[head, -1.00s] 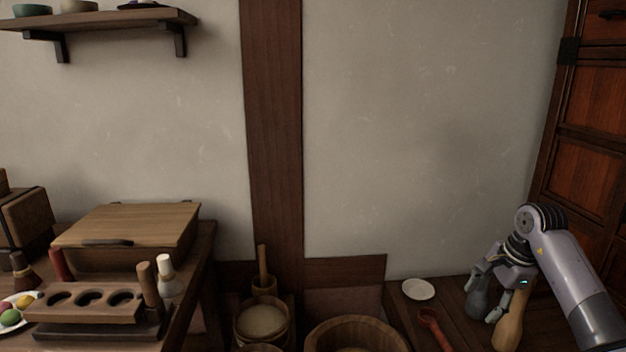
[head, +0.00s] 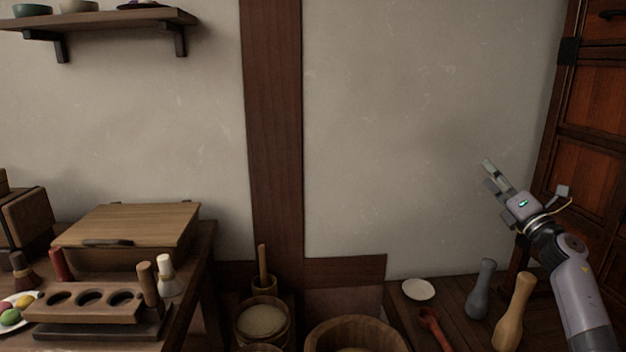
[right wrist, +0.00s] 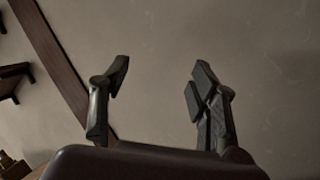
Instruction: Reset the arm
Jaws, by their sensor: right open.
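My right gripper (head: 491,174) is raised in front of the bare wall in the head view, pointing up and to the left. It is open and empty; in the right wrist view its two fingers (right wrist: 160,85) stand wide apart with only wall between them. My right arm comes up from the lower right corner. The gripper is above and clear of the grey pestle-like piece (head: 479,290) and the tan one (head: 514,312) on the right-hand table. My left gripper is in neither view.
A white dish (head: 418,290) and a red spoon (head: 434,326) lie on the right-hand table. A wooden cabinet (head: 590,150) stands close at the right. Wooden tubs (head: 355,334) are at bottom centre. A wooden box (head: 130,225) is at left. The wall's middle is free.

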